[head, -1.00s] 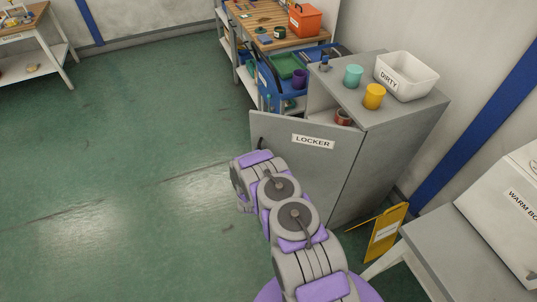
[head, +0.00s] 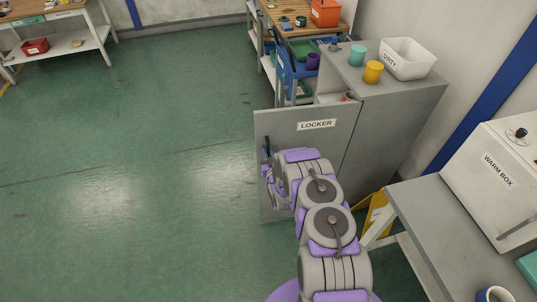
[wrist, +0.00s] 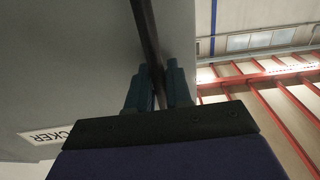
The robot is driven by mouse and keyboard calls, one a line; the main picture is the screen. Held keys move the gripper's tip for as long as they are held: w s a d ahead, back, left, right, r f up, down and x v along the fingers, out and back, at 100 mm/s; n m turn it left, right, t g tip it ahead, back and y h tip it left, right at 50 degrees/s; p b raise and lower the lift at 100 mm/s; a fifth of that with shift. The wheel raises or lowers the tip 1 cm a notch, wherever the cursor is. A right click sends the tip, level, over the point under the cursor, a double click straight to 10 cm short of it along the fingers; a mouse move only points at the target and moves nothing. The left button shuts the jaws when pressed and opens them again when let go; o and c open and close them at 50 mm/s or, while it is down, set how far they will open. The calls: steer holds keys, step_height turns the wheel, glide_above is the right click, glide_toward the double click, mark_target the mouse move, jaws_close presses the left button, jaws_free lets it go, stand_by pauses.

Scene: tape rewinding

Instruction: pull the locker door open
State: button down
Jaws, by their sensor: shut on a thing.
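The grey locker door (head: 300,150), with a LOCKER label, stands partly open in the head view. Its hinge side is on the right and its free edge on the left. The locker (head: 395,130) is behind it and to the right. A dark handle (head: 267,146) sits near the free edge. My gripper is at this handle, mostly hidden by my own arm in the head view. In the wrist view my gripper (wrist: 157,88) is shut on the dark handle bar (wrist: 146,30), with the grey door face (wrist: 60,60) to the left.
A white DIRTY bin (head: 408,60), a teal cup (head: 358,55) and a yellow cup (head: 373,72) stand on the locker. A yellow floor sign (head: 372,212) and a bench with a WARM BOX (head: 500,165) are on the right. The green floor to the left is clear.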

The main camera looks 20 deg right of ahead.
steer(key=shift+s, duration=0.15)
steer(key=c, duration=1.2)
jaws_free()
steer(key=shift+s+a+p, duration=0.25)
steer(key=shift+s+p, duration=1.25)
steer(key=shift+s, duration=1.35)
steer(key=shift+s+a+p, duration=0.2)
steer(key=shift+s+p, duration=1.35)
steer(key=shift+s, duration=1.35)
steer(key=shift+s+a+p, duration=0.25)
steer(key=shift+s+p, duration=1.25)
steer(key=shift+s, duration=1.35)
